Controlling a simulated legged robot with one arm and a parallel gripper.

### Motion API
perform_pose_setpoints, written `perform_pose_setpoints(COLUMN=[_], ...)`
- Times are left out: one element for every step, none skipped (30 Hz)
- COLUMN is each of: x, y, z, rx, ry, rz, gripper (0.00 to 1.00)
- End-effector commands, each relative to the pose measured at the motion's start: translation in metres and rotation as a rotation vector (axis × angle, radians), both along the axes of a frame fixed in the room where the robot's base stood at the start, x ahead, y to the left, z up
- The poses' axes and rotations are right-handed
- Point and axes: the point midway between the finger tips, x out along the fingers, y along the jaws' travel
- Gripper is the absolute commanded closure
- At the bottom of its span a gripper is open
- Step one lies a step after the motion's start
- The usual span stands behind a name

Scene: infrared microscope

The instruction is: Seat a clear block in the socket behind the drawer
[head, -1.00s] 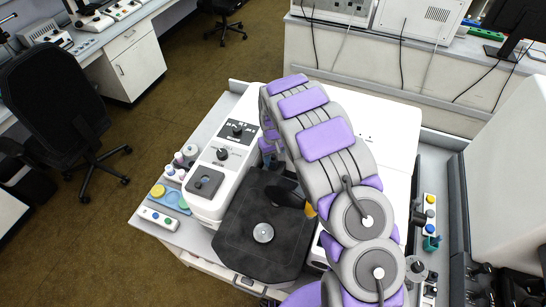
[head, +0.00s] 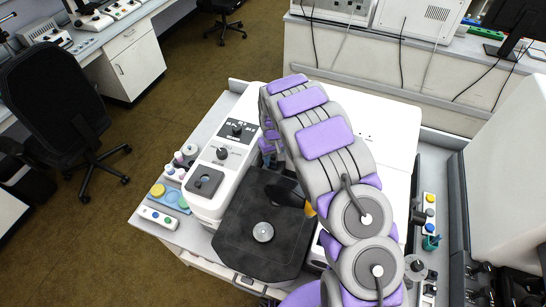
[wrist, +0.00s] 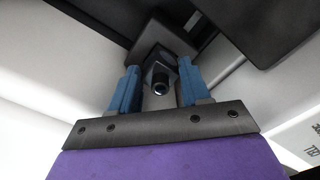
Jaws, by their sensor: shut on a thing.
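In the wrist view my gripper (wrist: 159,68) has its two blue fingers around a small dark, glassy-looking block (wrist: 157,58), and it is shut on it. A round lens-like end shows just in front of the block, between the fingers. Behind the block is a dark square housing (wrist: 150,30); I cannot tell whether the block touches it or sits in a socket there. In the head view the black drawer (head: 240,240) is out at the front of the white microscope, with a clear round disc (head: 263,232) on it. My arm hides most of the gripper and the socket there.
The white microscope body (head: 207,190) with knobs stands left of my arm. Small bottles and a blue tray (head: 180,203) lie on the bench at left. More coloured-capped items (head: 430,215) stand at right. White panels flank the gripper closely in the wrist view.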

Motion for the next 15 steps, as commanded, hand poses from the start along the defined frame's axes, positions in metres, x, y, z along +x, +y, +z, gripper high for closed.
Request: perform_pose_setpoints(x=[0.0001, 0.0, 0.0, 0.0, 0.0, 0.0, 0.0, -0.0001, 0.0, 0.0, -0.0001, -0.0001, -0.0001, -0.0001, 0.0], y=[0.0001, 0.0001, 0.0001, 0.0001, 0.0001, 0.0002, 0.0002, 0.0002, 0.0002, 0.0002, 0.0002, 0.0002, 0.0002, 0.0002, 0.0002], z=[-0.0006, -0.0011, -0.0017, -0.0022, -0.0028, -0.0036, -0.0042, -0.0048, -0.0055, -0.006, -0.0066, -0.0073, -0.0078, -0.0081, -0.0085], rx=[0.0, 0.0, 0.0, 0.0, 0.0, 0.0, 0.0, 0.0, 0.0, 0.0, 0.0, 0.0, 0.0, 0.0, 0.0], ry=[0.0, 0.0, 0.0, 0.0, 0.0, 0.0, 0.0, 0.0, 0.0, 0.0, 0.0, 0.0, 0.0, 0.0, 0.0], rz=[0.0, 0.0, 0.0, 0.0, 0.0, 0.0, 0.0, 0.0, 0.0, 0.0, 0.0, 0.0, 0.0, -0.001, 0.0], gripper=[0.85, 0.85, 0.85, 0.85, 0.85, 0.85, 0.85, 0.85, 0.85, 0.85, 0.85, 0.85, 0.85, 0.85, 0.85])
